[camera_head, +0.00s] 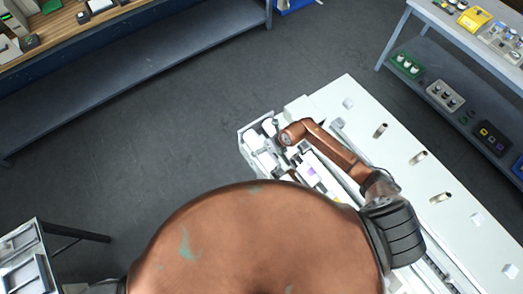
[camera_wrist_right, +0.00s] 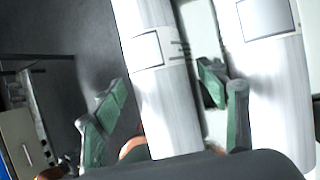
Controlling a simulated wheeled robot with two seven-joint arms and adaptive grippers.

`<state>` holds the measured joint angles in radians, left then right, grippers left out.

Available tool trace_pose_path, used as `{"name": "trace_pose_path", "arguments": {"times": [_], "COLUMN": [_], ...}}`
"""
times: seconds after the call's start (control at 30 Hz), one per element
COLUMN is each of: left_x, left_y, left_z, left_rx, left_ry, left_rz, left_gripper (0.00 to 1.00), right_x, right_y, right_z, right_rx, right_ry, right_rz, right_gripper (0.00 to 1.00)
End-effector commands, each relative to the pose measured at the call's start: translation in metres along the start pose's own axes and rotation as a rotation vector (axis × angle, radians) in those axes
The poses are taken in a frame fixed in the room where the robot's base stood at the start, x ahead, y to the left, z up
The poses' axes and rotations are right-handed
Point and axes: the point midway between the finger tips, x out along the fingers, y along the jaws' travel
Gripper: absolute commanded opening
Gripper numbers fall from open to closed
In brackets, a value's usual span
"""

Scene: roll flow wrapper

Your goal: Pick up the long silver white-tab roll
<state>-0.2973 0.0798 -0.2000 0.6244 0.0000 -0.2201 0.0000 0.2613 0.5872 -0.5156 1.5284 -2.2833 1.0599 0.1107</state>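In the right wrist view a long silver roll (camera_wrist_right: 165,95) with a pale square tab (camera_wrist_right: 146,49) runs between the two green fingers of my right gripper (camera_wrist_right: 168,105). The fingers are open, one on each side of the roll, with a gap visible on the left; I cannot tell whether the right finger touches it. A second, wider silver roll (camera_wrist_right: 275,85) with a pale tab (camera_wrist_right: 264,18) lies to the right. In the head view my copper arm reaches over the machine's end, and the gripper is too small and covered to make out clearly. My left gripper is not in view.
The white machine (camera_head: 395,135) runs diagonally at right, with small fittings along its top. A shelf rack (camera_head: 440,45) with boxes stands at far right. A wooden-topped bench (camera_head: 75,45) is at upper left, a grey tray stand (camera_head: 25,255) at lower left. Dark floor is clear between.

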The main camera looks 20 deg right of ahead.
Motion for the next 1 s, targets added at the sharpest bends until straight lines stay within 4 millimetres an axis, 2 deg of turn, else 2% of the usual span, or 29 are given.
{"name": "trace_pose_path", "arguments": {"times": [0.07, 0.9, 1.0], "left_x": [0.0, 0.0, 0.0], "left_y": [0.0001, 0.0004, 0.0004], "left_z": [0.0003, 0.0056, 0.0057], "left_rx": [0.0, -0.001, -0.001], "left_ry": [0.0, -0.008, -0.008], "left_rz": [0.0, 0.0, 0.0], "left_gripper": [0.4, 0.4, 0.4], "right_x": [-0.0002, -0.0006, -0.0006], "right_y": [-0.0002, -0.0006, -0.0006], "right_z": [-0.0001, -0.0003, -0.0003], "right_rx": [0.001, 0.002, 0.001], "right_ry": [0.0, 0.0, 0.0], "right_rz": [0.0, -0.001, -0.001], "right_gripper": [0.62, 0.04, 0.0]}}
